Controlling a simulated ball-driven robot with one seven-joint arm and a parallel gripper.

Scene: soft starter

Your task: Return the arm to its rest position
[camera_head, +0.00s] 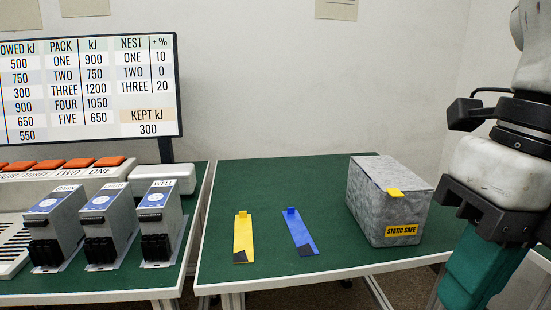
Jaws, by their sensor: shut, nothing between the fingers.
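My arm comes down along the right edge of the head view, large and near the camera, with a black bracket and a white wrist part. My gripper (474,268) is at its lower end, pointing down, with teal fingers partly cut off by the picture's lower edge. It is shut and empty. It is to the right of the grey box and in front of the table's right part.
The green table (270,180) holds a grey lidded box (390,200) labelled STATIC SAFE, a yellow strip (243,240) and a blue strip (299,233). On the left table stand three grey units (158,220) before a row of orange blocks (78,163). A screen (90,90) rises behind.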

